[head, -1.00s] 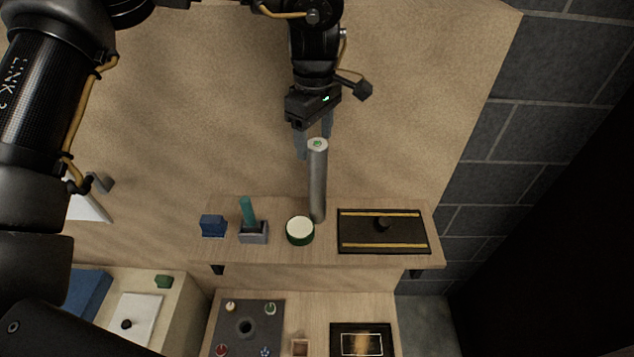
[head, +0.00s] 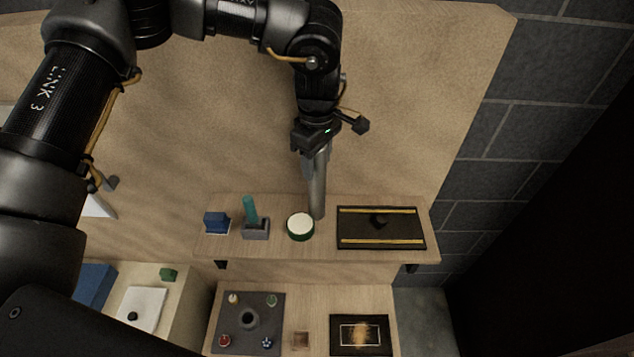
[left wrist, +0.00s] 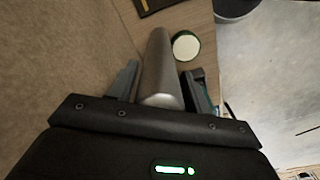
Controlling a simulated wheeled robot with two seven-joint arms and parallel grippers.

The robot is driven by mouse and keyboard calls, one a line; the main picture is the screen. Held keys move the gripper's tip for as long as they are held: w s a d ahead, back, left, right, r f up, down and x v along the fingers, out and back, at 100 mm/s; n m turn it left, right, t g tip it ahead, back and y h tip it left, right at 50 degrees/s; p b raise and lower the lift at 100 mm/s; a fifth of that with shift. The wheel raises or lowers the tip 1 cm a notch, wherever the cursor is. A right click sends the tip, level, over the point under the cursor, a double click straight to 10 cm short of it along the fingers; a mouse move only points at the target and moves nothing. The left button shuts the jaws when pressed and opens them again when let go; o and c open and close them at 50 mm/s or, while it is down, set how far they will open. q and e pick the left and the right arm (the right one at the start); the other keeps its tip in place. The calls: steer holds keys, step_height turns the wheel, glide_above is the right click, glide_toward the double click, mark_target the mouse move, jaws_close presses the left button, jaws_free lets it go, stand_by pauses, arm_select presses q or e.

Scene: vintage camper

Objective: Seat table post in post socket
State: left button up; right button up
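The table post (head: 318,195) is a grey metal cylinder standing upright on the wooden shelf; it also shows in the left wrist view (left wrist: 160,75). My left gripper (head: 316,150) is at the post's upper end. In the left wrist view its fingers (left wrist: 161,82) are on either side of the post, with a narrow gap showing beside it, so it looks open. The post's top is hidden by the gripper in the head view. The post socket appears to be the round dark hole (head: 249,318) in a grey plate on the lower counter. My right gripper is not in view.
On the shelf (head: 275,250) are a green-rimmed white round thing (head: 300,226) close beside the post, a teal stick in a grey holder (head: 256,229), a blue block (head: 215,222) and a black tray with yellow stripes (head: 380,242). Small pieces sit at the grey plate's (head: 232,328) corners.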

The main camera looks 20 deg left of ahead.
arm_select(q)
jaws_close()
steer(key=shift+w+r, duration=0.1)
steer(key=shift+r, duration=0.05)
